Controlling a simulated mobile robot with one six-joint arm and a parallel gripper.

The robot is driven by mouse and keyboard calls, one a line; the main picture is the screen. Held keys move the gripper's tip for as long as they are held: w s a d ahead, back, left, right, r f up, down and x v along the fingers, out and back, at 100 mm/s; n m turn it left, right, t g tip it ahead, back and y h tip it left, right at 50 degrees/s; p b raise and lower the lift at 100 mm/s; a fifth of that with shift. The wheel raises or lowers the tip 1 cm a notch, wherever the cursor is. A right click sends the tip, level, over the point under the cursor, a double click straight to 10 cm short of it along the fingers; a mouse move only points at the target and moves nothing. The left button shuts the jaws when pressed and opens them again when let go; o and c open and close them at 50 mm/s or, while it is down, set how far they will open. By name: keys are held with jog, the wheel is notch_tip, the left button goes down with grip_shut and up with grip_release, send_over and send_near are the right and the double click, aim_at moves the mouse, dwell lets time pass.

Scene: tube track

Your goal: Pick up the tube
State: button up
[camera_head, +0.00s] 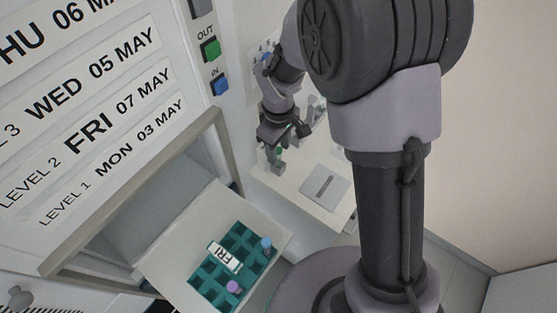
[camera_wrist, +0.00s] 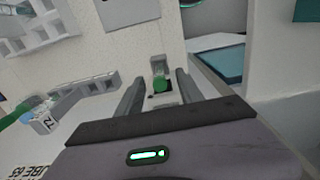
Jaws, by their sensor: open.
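A tube with a green cap (camera_wrist: 161,84) stands in a small grey holder in the wrist view, beyond and between my two fingers. My gripper (camera_wrist: 159,93) is open, with one finger to each side of the cap and a gap on both sides. I cannot tell how far the fingertips are from the tube. In the head view my gripper (camera_head: 274,153) is low over the white bench, and a bit of green shows beside it. Another tube with a green cap and a blue-and-white label (camera_wrist: 40,121) is at the left of the wrist view.
In the head view an open drawer (camera_head: 165,262) holds a teal rack (camera_head: 205,292) marked FRI, with a blue-capped tube (camera_head: 266,242) and a purple-capped tube (camera_head: 233,287). A green OUT button (camera_head: 210,48) and blue IN button (camera_head: 220,85) are above. A grey plate (camera_head: 325,186) lies on the bench.

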notch_tip(320, 180, down, 2)
jog(key=shift+f, duration=0.1)
grip_shut()
notch_tip(320, 180, up, 7)
jog(key=shift+r+p, duration=0.1)
jog(key=shift+p, duration=0.95)
jog(key=s+d+p, duration=0.1)
jog(key=s+d, duration=1)
jog(key=d, duration=0.3)
jog(key=shift+d, duration=0.1)
